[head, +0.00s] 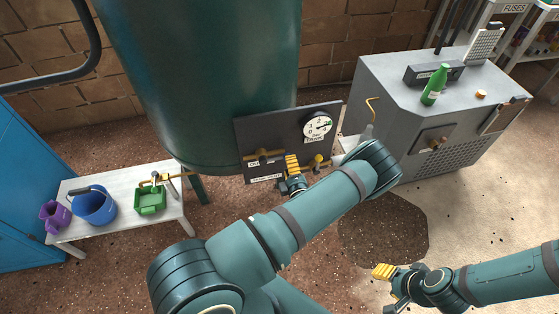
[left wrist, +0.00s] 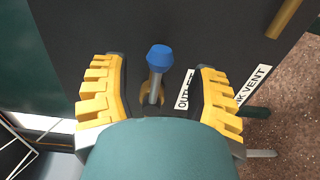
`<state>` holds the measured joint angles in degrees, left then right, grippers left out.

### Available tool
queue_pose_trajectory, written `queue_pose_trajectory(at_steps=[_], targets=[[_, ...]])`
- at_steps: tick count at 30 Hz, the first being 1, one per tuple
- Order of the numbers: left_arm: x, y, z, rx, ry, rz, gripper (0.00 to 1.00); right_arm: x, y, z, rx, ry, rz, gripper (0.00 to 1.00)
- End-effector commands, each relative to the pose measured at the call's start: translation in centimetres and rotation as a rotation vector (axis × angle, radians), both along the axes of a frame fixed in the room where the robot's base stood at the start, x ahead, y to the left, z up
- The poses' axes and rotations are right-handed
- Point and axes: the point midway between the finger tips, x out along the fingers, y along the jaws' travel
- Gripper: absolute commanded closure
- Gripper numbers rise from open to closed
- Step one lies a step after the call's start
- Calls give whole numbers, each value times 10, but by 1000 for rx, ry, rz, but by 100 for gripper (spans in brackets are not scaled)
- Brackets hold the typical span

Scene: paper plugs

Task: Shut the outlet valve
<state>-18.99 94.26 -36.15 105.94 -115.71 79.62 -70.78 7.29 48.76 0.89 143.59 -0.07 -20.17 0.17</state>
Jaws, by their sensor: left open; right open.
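A dark panel (head: 252,132) is mounted in front of the green tank and carries brass fittings and labels. In the left wrist view, a lever with a blue cap (left wrist: 159,57) and a brass base stands beside a partly hidden label starting "OUT" (left wrist: 183,92). My left gripper (left wrist: 160,98) is open, with its yellow fingers on either side of the lever; no contact is visible. In the head view, my left gripper (head: 292,172) is in front of the panel and the blue cap cannot be made out. My right gripper (head: 392,286) is open and empty, low at the right.
A pressure gauge (head: 318,126) is at the panel's upper right. A white bench (head: 165,217) at left holds a purple jug (head: 53,214), a blue bucket (head: 94,206) and a green container (head: 150,202). A grey cabinet (head: 390,95) stands right, with a green bottle (head: 434,86) on top.

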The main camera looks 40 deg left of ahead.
Motion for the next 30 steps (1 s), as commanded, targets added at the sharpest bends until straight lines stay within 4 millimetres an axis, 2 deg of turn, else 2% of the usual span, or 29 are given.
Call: queue_pose_trajectory(at_steps=[22, 30], targets=[[22, 26, -1, 0, 0, 1, 40, 0, 0, -10, 0, 0, 0, 53], [24, 28, 0, 1, -1, 0, 40, 0, 0, -10, 0, 0, 0, 53]])
